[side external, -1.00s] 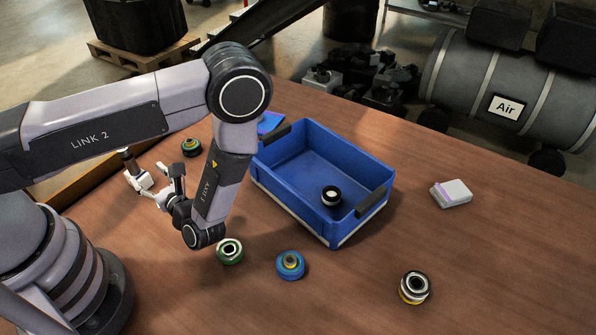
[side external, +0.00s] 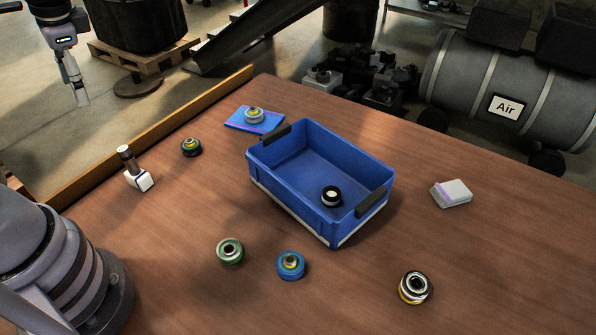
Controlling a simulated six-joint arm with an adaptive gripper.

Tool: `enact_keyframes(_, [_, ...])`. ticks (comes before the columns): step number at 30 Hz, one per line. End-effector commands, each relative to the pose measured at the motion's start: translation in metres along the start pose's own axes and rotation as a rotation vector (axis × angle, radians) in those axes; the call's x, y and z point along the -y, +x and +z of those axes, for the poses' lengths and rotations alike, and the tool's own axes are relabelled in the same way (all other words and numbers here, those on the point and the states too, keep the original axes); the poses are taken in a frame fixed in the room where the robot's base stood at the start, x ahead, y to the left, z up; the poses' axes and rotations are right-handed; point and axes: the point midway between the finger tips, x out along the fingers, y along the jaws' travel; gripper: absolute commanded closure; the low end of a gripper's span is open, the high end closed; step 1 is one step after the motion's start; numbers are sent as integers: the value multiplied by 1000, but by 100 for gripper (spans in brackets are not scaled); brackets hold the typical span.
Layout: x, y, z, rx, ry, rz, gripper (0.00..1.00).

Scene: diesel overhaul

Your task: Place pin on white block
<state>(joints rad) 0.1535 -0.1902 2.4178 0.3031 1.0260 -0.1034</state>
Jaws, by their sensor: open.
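My gripper (side external: 82,100) is at the upper left, raised, pointing down and well apart from the pin and the block. It is open, with nothing visible in it, though its fingers overlap from this side.
A blue bin (side external: 285,203) stands mid-table with a black-and-white ring part (side external: 331,195) inside.

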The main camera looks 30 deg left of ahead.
Motion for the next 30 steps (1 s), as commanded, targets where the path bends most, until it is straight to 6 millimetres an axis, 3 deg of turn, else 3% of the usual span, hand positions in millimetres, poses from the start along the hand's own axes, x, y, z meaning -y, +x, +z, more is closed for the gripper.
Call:
enact_keyframes(3, [-2,-29,17,-220,-127,90,45])
enact_keyframes(10, [-9,-63,38,-506,-260,187,45])
enact_keyframes(30, [-11,-70,42,-566,-282,204,45])
